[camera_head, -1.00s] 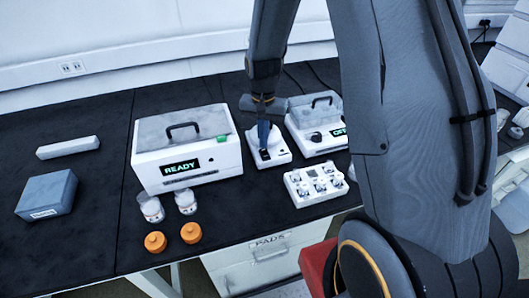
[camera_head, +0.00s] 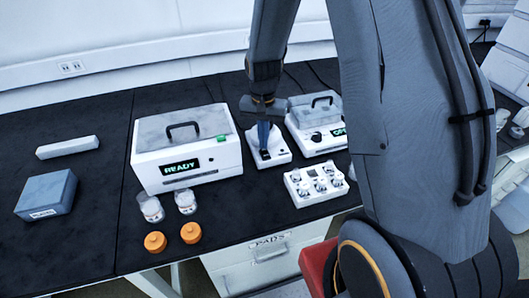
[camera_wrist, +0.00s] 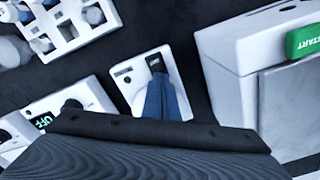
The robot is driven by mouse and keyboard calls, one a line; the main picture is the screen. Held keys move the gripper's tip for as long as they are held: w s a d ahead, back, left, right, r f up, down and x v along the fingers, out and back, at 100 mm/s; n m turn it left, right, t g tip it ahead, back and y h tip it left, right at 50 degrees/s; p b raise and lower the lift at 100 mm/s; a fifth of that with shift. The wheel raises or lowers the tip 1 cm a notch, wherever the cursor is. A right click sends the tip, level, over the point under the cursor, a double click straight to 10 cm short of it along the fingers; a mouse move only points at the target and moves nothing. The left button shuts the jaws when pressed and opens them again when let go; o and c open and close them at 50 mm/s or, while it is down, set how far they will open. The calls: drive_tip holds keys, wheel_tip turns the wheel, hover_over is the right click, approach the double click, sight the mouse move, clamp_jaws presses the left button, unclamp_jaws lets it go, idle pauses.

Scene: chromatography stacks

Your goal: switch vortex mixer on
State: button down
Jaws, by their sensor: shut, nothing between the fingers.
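The vortex mixer, as far as I can tell, is the small white unit (camera_head: 281,158) between the READY box and the box with the clear lid. In the wrist view the white unit (camera_wrist: 125,85) shows a black rocker switch (camera_wrist: 155,63) on its top. My gripper (camera_head: 265,148) points down over this unit, its blue fingers shut with nothing between them. In the wrist view the fingertips (camera_wrist: 157,76) are right beside the switch; I cannot tell whether they touch it. The fingers hide part of the unit.
A white box (camera_head: 200,178) reading READY, with a green START button (camera_wrist: 303,40), stands left of the unit. A clear-lidded device (camera_head: 325,142), reading OFF in the wrist view, stands right. A white vial rack (camera_head: 300,195) is in front.

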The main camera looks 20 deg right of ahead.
drive_tip(key=shift+f, duration=0.6)
idle(0.4)
wheel_tip(320, 180, up, 7)
drive_tip(key=p, duration=0.4)
drive_tip(key=shift+p, duration=0.4)
idle(0.4)
drive_tip(key=s+r+n+t+b, duration=0.1)
drive_tip(key=s+r+n, duration=0.5)
drive_tip(key=s, duration=1.1)
wheel_tip(320, 180, up, 2)
drive_tip(key=shift+s+r+b, duration=0.1)
drive_tip(key=shift+s+b, duration=0.05)
drive_tip(key=shift+b, duration=0.6)
drive_tip(key=shift+a, duration=0.1)
